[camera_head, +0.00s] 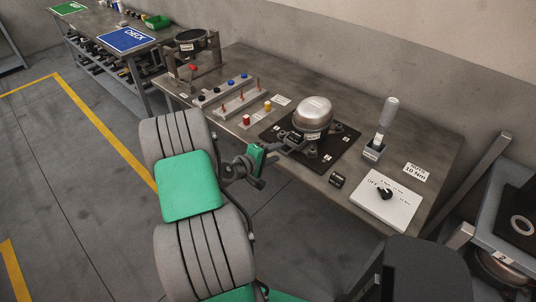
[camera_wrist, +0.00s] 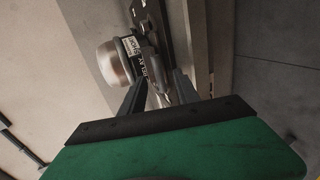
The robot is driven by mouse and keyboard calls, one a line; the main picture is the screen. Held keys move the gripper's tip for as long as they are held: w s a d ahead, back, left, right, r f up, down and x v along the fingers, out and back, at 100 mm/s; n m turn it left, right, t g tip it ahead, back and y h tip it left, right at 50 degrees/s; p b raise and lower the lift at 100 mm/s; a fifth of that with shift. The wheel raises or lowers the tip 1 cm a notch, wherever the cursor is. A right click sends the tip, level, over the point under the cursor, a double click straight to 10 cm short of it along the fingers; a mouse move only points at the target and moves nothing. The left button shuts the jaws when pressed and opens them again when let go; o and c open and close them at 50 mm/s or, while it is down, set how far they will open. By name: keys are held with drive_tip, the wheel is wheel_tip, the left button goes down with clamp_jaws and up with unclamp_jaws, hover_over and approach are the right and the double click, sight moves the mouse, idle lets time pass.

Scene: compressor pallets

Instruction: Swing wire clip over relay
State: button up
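The compressor (camera_head: 313,113), a silver dome on a dark base, stands on a black mat on the bench. In the wrist view its dome (camera_wrist: 112,64) lies left of the fingers. A dark relay (camera_wrist: 152,70) with white lettering sits at the compressor's side, just beyond my fingertips. My gripper (camera_head: 284,147) reaches in at the compressor's near left side. In the wrist view my gripper (camera_wrist: 160,78) has its two fingers apart, with a small pale metal part showing between them. I cannot tell whether that part is the wire clip. The clip is not clearly seen.
The black mat (camera_head: 337,150) lies under the compressor. A rack with colored pegs (camera_head: 240,102) stands to the left. A grey-handled tool in a holder (camera_head: 373,151) and a white switch panel (camera_head: 392,205) are to the right. A small black block (camera_head: 337,180) lies near the front edge.

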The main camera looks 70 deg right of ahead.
drive_tip(key=shift+c, duration=0.4)
clamp_jaws()
drive_tip(key=shift+r, duration=0.1)
drive_tip(key=shift+s+d+r+p, duration=0.15)
drive_tip(key=shift+d+r+p, duration=0.15)
drive_tip(key=shift+r+p, duration=0.35)
drive_tip(key=shift+r, duration=0.15)
drive_tip(key=shift+s+d+r+p, duration=0.2)
drive_tip(key=shift+d+r+p, duration=0.2)
drive_tip(key=shift+r, duration=0.25)
drive_tip(key=shift+d+r, duration=0.1)
